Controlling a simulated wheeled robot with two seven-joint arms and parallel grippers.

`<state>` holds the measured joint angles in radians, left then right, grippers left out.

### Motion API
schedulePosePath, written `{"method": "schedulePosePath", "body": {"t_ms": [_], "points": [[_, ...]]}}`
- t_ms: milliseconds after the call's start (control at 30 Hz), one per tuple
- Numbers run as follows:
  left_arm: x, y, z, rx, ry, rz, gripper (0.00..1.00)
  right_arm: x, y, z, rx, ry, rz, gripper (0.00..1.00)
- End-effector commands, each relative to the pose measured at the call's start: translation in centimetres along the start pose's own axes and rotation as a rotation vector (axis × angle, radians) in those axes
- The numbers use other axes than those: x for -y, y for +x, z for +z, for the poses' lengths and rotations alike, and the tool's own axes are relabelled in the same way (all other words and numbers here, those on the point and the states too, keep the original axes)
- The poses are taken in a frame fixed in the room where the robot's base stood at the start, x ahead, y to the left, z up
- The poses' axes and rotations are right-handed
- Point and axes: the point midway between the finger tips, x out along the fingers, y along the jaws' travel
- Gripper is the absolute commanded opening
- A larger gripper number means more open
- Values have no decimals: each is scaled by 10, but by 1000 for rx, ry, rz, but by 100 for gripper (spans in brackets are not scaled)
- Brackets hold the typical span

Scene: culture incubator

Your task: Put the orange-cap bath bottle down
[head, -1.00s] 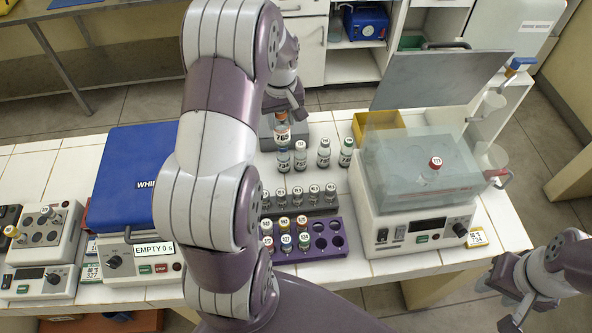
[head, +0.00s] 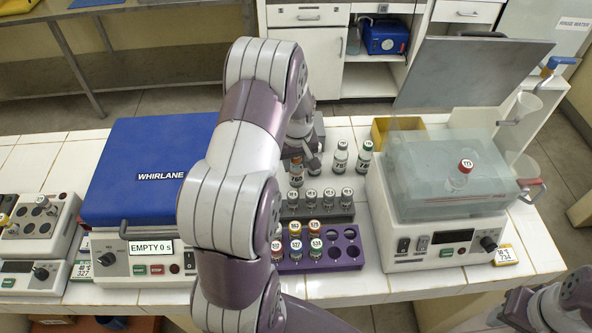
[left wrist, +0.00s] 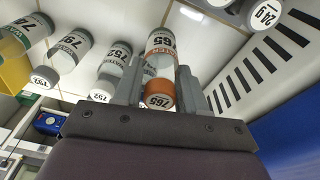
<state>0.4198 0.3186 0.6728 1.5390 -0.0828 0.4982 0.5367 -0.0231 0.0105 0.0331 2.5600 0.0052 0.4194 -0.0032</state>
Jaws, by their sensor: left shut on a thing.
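The orange-cap bath bottle, labelled 765, shows in the left wrist view (left wrist: 160,75) with its orange cap between my fingers. My left gripper (left wrist: 158,88) is shut on it. In the head view the bottle (head: 296,173) looks upright at the bench's middle, beside other bottles and behind the grey rack. My left gripper (head: 305,155) is partly hidden by my arm there. I cannot tell whether the bottle's base touches the bench. My right arm shows only at the lower right corner; its fingertips cannot be made out.
White-cap bottles (head: 341,157) stand just right of the held bottle. The grey rack (head: 318,213) and purple rack (head: 345,262) lie in front. A lidded water bath (head: 450,185) stands right, the blue WHIRLANE centrifuge (head: 150,175) left. A yellow bin (head: 382,133) is behind.

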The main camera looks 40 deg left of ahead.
Motion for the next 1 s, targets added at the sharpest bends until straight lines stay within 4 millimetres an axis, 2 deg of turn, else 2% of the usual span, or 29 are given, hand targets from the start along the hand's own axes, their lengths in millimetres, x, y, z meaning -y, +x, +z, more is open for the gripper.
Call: {"method": "schedulePosePath", "body": {"t_ms": [167, 500, 533, 600, 867, 1000], "points": [[1, 28, 4, 4, 1, -2, 10, 0, -6, -1, 0, 0, 0, 43], [1, 35, 5, 1, 0, -1, 10, 0, -1, 0, 0, 0, 0, 43], [1, 34, 5, 1, 0, -1, 51, 0, -2, 0, 0, 0, 0, 43], [1, 34, 5, 1, 0, -1, 66, 0, -2, 0, 0, 0, 0, 43], [1, 32, 4, 1, 0, -1, 66, 0, -3, 0, 0, 0, 0, 43], [0, 16, 2, -4, 0, 2, 66, 0, -2, 0, 0, 0, 0, 43]]}}
